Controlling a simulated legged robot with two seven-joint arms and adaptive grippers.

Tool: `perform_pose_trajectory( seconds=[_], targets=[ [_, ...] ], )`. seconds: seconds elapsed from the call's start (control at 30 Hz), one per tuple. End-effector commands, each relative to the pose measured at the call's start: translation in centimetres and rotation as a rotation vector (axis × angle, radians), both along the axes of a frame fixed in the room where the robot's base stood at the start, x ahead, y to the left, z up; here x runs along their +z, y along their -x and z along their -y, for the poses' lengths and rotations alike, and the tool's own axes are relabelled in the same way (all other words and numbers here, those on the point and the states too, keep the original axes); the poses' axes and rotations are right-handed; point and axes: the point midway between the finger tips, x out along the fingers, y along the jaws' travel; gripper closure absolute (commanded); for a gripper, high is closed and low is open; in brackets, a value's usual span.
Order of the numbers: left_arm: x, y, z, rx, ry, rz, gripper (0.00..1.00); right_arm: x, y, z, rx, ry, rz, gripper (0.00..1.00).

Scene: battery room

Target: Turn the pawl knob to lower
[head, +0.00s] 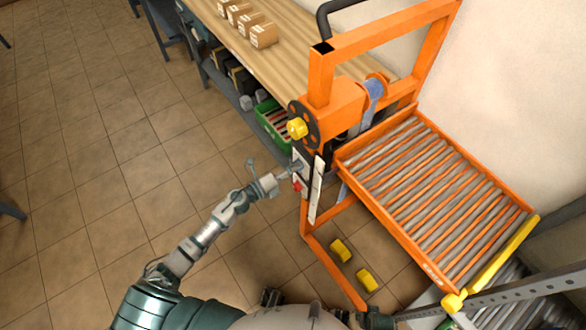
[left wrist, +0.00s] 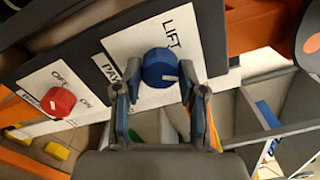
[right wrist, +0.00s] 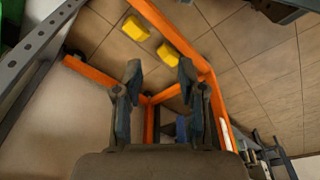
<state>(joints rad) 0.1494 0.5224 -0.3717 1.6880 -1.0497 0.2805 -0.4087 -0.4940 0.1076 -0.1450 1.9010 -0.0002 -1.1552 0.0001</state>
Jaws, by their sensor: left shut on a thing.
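The blue pawl knob (left wrist: 159,68) sits on a white label plate (left wrist: 130,42) marked "LIFT"; the rest of the lettering is partly hidden. Its pale pointer mark lies on the right side of the knob, away from the word. My left gripper (left wrist: 157,82) is shut on the blue knob, one finger on each side. In the head view the left gripper (head: 283,178) reaches the panel on the orange lift's post and hides the knob. My right gripper (right wrist: 160,72) is open and empty, above the floor by the orange frame.
A red knob (left wrist: 58,102) with an on/off label is left of the blue one. The orange lift frame (head: 345,78) carries a yellow-handled wheel (head: 297,128) and a roller bed (head: 440,195). A workbench (head: 285,45) with boxes stands behind.

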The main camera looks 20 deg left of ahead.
Motion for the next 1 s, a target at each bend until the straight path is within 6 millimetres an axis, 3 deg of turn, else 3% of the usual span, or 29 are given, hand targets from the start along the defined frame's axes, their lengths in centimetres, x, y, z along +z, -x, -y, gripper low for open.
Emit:
perform_pose_trajectory(
  seconds=[0.03,0.5,1.0],
  targets=[
    [-1.0,0.3,0.1,-0.006,-0.032,0.008,0.94,0.2,0.0,0.0,0.000,0.000,0.001,0.60],
    [-1.1,0.4,0.2,-0.009,-0.210,0.144,0.94,2.6,-0.4,0.0,-0.003,-0.001,0.008,0.60],
    [-1.1,0.3,0.1,-0.008,-0.232,0.158,0.94,2.8,-0.3,0.0,-0.004,-0.001,0.005,0.60]
  ],
)
